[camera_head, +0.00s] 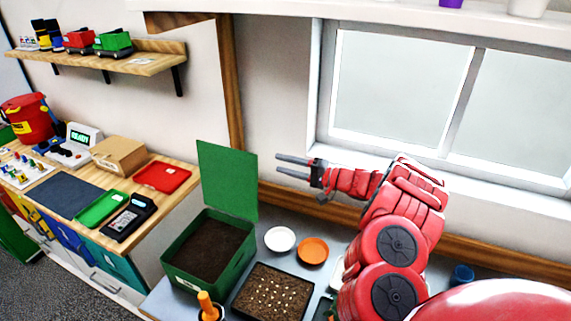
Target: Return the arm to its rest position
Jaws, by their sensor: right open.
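My right arm, red with dark round joints, comes in from the lower right in the head view. My right gripper (296,168) points left in front of the wall below the window, above the grey counter. Its two grey fingers are apart with nothing between them. The gripper appears close to the right of the raised green lid of a soil box; the exact gap cannot be told. My left gripper is not in view.
A green box (170,262) of soil with its lid (228,180) raised stands on the grey counter. Near it are a seed tray (236,308), a white dish (280,239) and an orange dish (313,250). A wooden table (185,196) with trays stands left; a shelf (140,66) hangs above.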

